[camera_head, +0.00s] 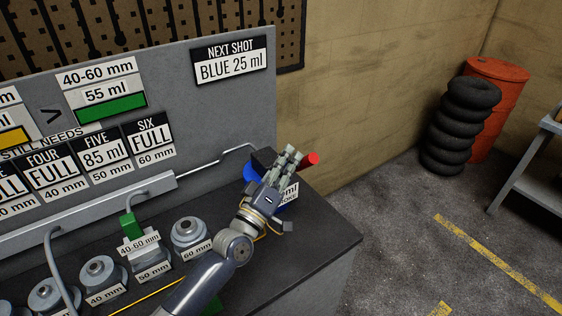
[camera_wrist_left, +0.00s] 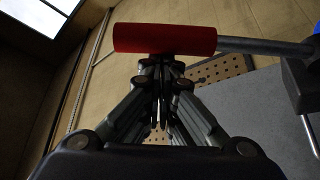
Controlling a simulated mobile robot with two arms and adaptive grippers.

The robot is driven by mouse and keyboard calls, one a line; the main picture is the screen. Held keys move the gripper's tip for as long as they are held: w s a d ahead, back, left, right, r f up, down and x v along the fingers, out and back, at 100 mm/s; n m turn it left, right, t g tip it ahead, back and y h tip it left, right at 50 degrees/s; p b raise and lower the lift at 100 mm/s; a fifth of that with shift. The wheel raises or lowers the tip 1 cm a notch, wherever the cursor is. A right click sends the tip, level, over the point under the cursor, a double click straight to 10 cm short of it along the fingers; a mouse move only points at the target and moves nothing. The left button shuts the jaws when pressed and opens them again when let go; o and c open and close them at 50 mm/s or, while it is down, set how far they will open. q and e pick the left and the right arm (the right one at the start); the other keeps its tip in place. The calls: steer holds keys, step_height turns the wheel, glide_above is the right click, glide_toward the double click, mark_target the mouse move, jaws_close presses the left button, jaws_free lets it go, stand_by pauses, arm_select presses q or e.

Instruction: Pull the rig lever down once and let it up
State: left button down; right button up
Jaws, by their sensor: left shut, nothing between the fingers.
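The rig lever ends in a red grip (camera_head: 312,159) that sticks out to the right of my left gripper (camera_head: 293,152) in the head view. In the left wrist view the red grip (camera_wrist_left: 165,38) lies across the picture just beyond the fingertips, with a grey rod (camera_wrist_left: 265,46) running right from it. My left gripper (camera_wrist_left: 162,60) is shut and empty, its tips at or close to the grip; I cannot tell whether they touch. My gripper hides most of the rig, of which a blue part (camera_head: 250,172) and a partly covered label (camera_head: 290,192) show. My right gripper is not in view.
The rig stands at the right end of a dark bench (camera_head: 325,228). Several grey fittings stand left of it, one with a green block (camera_head: 131,226). A sign panel (camera_head: 200,115) rises behind. Stacked tyres (camera_head: 460,125) and a red drum (camera_head: 497,100) stand on the floor to the right.

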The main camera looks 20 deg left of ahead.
arm_select(q)
steer(key=s+d+f+m+h+b, duration=0.3)
steer(key=d+f+m+h+b, duration=0.1)
steer(key=m+b, duration=0.5)
step_height(320, 180, down, 3)
steer(key=shift+s+d+r+h+b, duration=0.15)
steer(key=shift+s+d+h+b, duration=0.15)
steer(key=shift+h, duration=0.6)
steer(key=shift+g, duration=0.3)
steer(key=r+p, duration=0.2)
steer(key=r, duration=0.1)
steer(key=a+r+p, duration=0.1)
steer(key=shift+w+a+r+p, duration=0.1)
steer(key=shift+w+r+p, duration=0.15)
steer(key=shift+r+p, duration=0.05)
steer(key=b, duration=0.3)
glide_toward(309, 166)
steer(key=v, duration=0.4)
steer(key=shift+f, duration=0.15)
